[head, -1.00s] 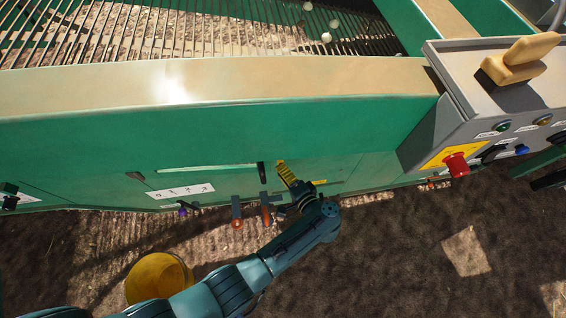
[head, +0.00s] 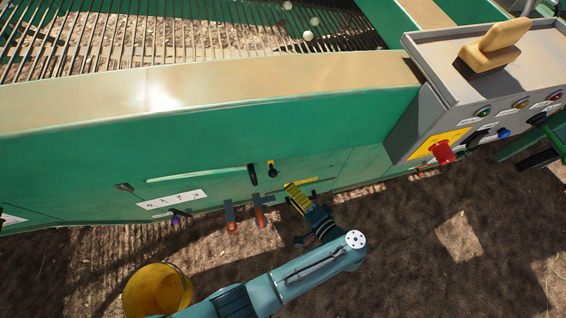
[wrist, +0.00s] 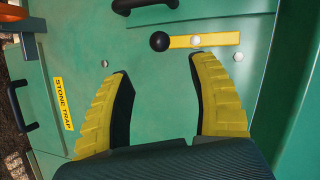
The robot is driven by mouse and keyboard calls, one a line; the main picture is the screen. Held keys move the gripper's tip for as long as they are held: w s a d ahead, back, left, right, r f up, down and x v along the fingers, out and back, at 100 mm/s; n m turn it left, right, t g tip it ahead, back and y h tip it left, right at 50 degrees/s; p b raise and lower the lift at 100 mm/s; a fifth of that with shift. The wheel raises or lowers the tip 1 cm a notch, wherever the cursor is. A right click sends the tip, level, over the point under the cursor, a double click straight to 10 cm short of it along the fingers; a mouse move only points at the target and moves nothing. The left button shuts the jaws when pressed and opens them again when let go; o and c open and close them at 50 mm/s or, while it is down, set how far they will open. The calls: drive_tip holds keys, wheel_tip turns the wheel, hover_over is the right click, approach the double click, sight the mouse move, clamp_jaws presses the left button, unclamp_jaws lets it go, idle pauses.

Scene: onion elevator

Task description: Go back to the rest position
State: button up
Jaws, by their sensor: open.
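My gripper (head: 300,196) is in front of the lower green side panel of the machine, a little right of the orange-tipped levers, in the head view. In the wrist view my gripper (wrist: 157,75) shows two yellow fingers spread apart, with nothing between them. Past the fingertips is a black-knobbed lever on a yellow plate (wrist: 215,40), fixed to the green panel (wrist: 150,52). The fingers look apart from the lever. In the head view the black knob (head: 271,172) shows above and left of my gripper.
A yellow bucket (head: 157,289) stands on the soil at lower left. Two orange-ended levers (head: 231,226) hang left of my gripper. A grey control box (head: 450,95) with a red button (head: 441,152) juts out at right. The soil (head: 420,260) at lower right is clear.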

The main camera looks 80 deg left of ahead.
drive_tip(key=shift+w+d+r, duration=0.15)
drive_tip(key=shift+w+d, duration=0.05)
drive_tip(key=shift+d, duration=0.35)
